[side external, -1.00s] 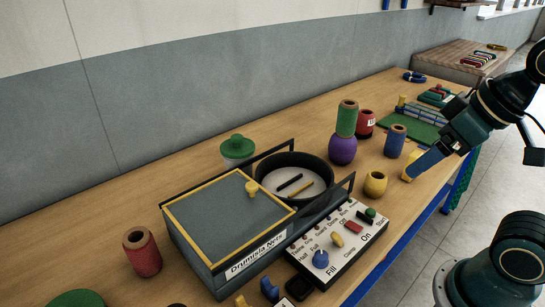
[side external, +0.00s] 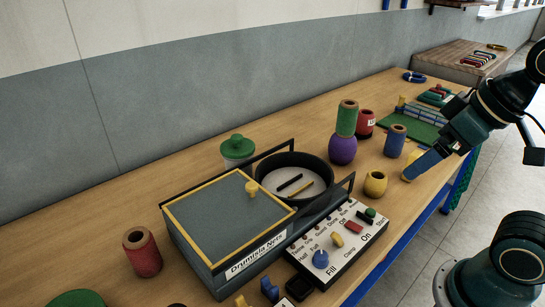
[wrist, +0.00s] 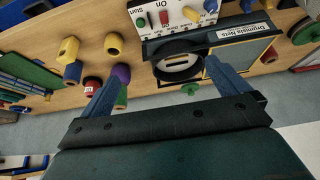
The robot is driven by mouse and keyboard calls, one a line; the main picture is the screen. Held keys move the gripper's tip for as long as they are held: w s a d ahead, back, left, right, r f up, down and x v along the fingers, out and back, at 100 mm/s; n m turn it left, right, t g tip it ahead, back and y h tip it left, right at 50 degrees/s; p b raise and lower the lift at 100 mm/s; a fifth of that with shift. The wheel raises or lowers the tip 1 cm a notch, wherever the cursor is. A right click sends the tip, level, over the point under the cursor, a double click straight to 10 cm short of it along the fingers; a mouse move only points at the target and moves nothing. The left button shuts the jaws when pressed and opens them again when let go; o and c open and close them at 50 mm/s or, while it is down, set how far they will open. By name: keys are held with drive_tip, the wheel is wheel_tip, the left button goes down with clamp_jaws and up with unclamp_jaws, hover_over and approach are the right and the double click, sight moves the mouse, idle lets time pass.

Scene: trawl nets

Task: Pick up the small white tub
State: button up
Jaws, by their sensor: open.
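A small white tub (side external: 238,159) with a green knobbed lid (side external: 237,147) stands upright on the bench, behind the grey box and the round black pan. Its lower part is partly hidden by the box. In the wrist view its green lid (wrist: 190,89) seems to show past the pan, between my fingers. My gripper (side external: 411,176) is open and empty at the right front of the bench, well apart from the tub. Both blue fingers show spread in the wrist view (wrist: 160,86).
The grey box (side external: 225,220) and black pan (side external: 320,175) stand mid-bench beside a control panel (side external: 340,240). A green spool (side external: 347,118) sits on a purple pot (side external: 342,150). A yellow pot (side external: 375,183), blue spool (side external: 395,140) and red pot (side external: 366,123) stand near my gripper.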

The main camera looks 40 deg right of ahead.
drive_tip(key=shift+w+r, duration=0.1)
drive_tip(key=w+a+r+n+y, duration=0.1)
drive_tip(key=w+r, duration=0.1)
drive_tip(key=w, duration=0.3)
drive_tip(key=w+a+r+n, duration=0.1)
drive_tip(key=w+r, duration=0.2)
drive_tip(key=w, duration=0.1)
drive_tip(key=n+g+y, duration=0.3)
drive_tip(key=n, duration=0.6)
hover_over(240, 135)
drive_tip(key=s+d, duration=0.3)
wheel_tip(240, 135, down, 10)
drive_tip(key=shift+w+a+f, duration=0.15)
drive_tip(key=shift+w+f, duration=0.25)
drive_tip(key=shift+w, duration=0.1)
drive_tip(key=shift+f, duration=0.15)
drive_tip(key=shift+x, duration=4.2)
